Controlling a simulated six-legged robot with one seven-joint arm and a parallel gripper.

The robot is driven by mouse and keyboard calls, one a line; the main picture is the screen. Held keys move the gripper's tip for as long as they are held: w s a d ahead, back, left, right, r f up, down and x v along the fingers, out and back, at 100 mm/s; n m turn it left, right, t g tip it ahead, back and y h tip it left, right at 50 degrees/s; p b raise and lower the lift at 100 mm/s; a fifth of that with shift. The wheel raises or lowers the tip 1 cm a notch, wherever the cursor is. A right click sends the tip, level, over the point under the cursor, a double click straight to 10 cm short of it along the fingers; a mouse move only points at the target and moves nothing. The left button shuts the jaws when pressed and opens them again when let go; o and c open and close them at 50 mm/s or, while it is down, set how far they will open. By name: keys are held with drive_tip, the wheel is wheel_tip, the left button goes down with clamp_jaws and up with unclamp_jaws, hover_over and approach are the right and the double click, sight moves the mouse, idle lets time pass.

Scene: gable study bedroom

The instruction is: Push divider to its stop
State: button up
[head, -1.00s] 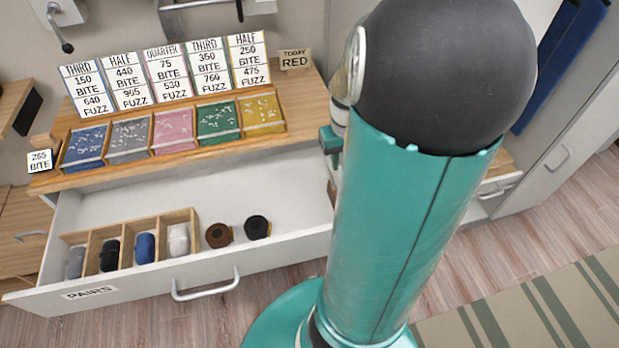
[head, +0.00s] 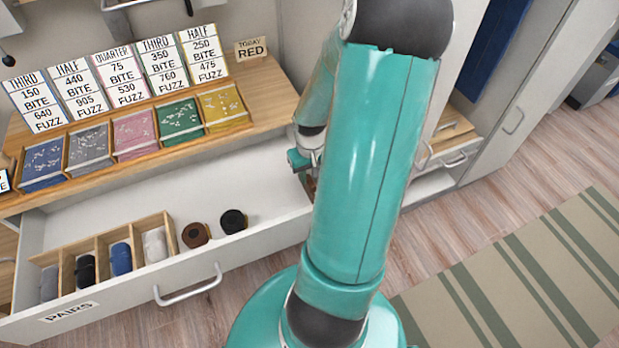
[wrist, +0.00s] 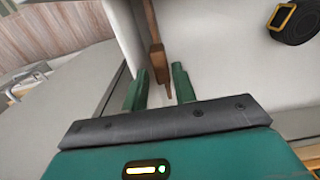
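A thin brown upright wooden piece, which looks like the divider (wrist: 157,62), stands against the pale drawer wall in the wrist view. In the head view only a sliver of brown shows beside my arm, and most of it is hidden. My gripper (wrist: 160,88) has two green fingers spread apart. The near end of the brown piece shows between and just beyond the fingertips; I cannot tell whether they touch it. In the head view my gripper (head: 300,160) is mostly hidden by my arm, at the right end of the open drawer (head: 258,172).
A wooden sock organiser (head: 173,232) with rolled socks sits at the drawer's left. A brown roll (head: 195,235) and a black roll (head: 233,221) lie beside it. The drawer floor between these rolls and my gripper is clear. Trays of coloured packets stand on the desktop (head: 262,92) above.

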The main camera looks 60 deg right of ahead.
drive_tip(key=shift+f, duration=1.2)
clamp_jaws()
